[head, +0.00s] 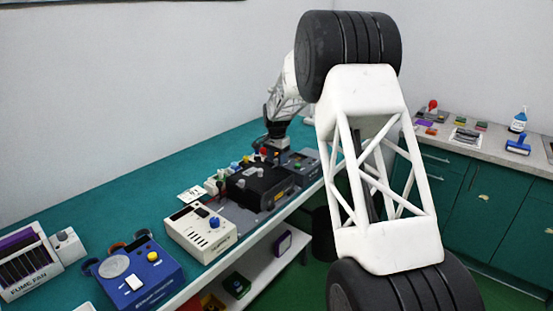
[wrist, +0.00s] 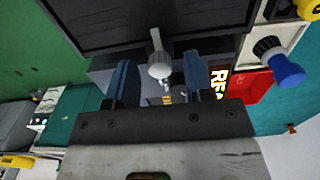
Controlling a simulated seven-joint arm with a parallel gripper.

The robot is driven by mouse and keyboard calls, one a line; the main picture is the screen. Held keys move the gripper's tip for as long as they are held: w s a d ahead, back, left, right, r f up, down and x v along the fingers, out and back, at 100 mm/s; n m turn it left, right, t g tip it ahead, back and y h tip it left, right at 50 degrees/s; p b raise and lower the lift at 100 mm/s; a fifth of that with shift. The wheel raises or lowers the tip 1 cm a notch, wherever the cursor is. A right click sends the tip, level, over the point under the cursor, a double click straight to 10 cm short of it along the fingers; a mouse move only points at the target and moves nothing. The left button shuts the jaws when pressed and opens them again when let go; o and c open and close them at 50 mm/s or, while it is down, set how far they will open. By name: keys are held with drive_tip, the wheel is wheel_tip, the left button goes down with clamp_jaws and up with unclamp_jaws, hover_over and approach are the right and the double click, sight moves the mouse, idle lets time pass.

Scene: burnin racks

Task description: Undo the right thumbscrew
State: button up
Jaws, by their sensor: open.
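In the wrist view my gripper (wrist: 160,63) is open, with its two blue fingers apart. A pale grey lever-like part with a rounded end (wrist: 158,63) shows between the fingers, in front of a dark panel. A small brass-coloured piece (wrist: 167,99) shows below it; I cannot tell whether either is the right thumbscrew. I see no contact between the fingers and the grey part. In the head view my gripper is over the far end of the bench, by a black unit (head: 258,187); its fingertips are too small to make out. No thumbscrew can be picked out there.
A blue knob (wrist: 287,69) and a red block (wrist: 250,93) lie right of the fingers. A cream box (head: 199,232), a blue box (head: 138,277) and a fume fan (head: 27,265) stand on the green bench (head: 150,190). My arm blocks much of the head view's right.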

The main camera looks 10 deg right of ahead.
drive_tip(key=shift+f, duration=0.15)
clamp_jaws()
